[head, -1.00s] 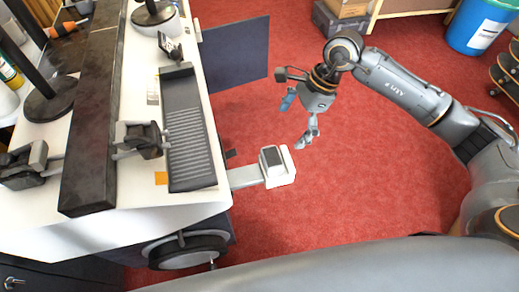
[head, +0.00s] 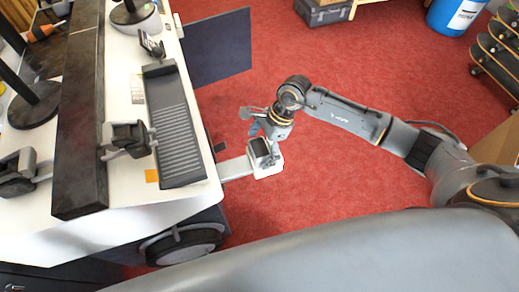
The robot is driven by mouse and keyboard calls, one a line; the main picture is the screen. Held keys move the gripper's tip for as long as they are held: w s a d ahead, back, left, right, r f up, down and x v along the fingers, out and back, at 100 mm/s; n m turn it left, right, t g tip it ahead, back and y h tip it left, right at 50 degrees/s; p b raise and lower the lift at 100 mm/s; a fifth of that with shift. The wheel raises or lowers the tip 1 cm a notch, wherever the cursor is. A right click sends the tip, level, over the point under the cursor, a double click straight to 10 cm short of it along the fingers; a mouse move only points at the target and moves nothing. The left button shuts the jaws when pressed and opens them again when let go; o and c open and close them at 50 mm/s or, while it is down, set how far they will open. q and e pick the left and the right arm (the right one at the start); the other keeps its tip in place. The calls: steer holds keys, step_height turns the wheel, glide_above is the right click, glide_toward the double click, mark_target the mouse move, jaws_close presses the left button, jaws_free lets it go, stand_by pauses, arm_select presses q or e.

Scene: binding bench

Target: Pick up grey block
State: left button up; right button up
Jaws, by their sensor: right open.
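The grey block (head: 260,147) is dark on top and sits on a small white platform (head: 268,171) that sticks out from the right side of the bench. My right gripper (head: 264,134) is open, just behind and above the block. One finger reaches down near the block's right side. I cannot tell if it touches the block. My left gripper is not in view.
The white bench (head: 130,196) fills the left, with a dark ribbed tray (head: 173,125), a long dark bar (head: 80,125) and clamps on it. A dark panel (head: 215,48) stands beyond the platform. Red floor is open around my right arm.

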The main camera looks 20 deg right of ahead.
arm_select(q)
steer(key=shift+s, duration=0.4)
arm_select(e)
steer(key=c, duration=1.2)
